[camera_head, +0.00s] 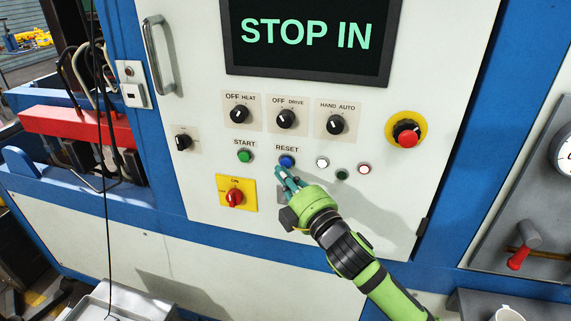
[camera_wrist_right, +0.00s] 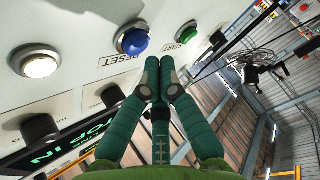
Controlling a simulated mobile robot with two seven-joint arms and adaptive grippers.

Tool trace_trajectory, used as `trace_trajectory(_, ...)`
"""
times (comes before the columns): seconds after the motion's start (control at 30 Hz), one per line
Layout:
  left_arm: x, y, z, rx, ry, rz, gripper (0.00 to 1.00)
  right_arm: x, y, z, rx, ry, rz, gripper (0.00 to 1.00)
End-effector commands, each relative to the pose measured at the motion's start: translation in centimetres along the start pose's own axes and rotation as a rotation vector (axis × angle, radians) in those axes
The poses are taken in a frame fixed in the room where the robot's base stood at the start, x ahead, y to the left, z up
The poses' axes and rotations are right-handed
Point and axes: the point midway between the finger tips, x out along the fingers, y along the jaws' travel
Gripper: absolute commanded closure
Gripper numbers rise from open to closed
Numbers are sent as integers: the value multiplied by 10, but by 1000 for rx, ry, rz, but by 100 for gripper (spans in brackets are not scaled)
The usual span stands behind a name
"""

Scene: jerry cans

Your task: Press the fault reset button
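The blue reset button (camera_head: 287,161) sits under the RESET label on the white control panel (camera_head: 400,195). In the right wrist view the blue button (camera_wrist_right: 133,40) is domed in a metal ring, up and left of the fingertips. My right gripper (camera_head: 284,173) is just below the button in the head view. In the wrist view its green fingers (camera_wrist_right: 160,66) are closed together with nothing between them. A small gap shows in the picture between tips and button; whether they touch the panel I cannot tell. My left gripper is not in view.
The green START button (camera_head: 245,156) is left of the reset button, and a white button (camera_head: 322,162) is right of it. A yellow plate with a red rotary switch (camera_head: 235,197) is lower left. A red emergency stop (camera_head: 406,134) and black knobs (camera_head: 286,118) are above.

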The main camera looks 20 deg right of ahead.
Motion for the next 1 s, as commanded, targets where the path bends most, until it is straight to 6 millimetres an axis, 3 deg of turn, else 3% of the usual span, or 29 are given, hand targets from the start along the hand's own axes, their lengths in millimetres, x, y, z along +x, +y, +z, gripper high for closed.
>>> trace_trajectory(1.0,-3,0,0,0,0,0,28,7,3,7,0,0,0,100)
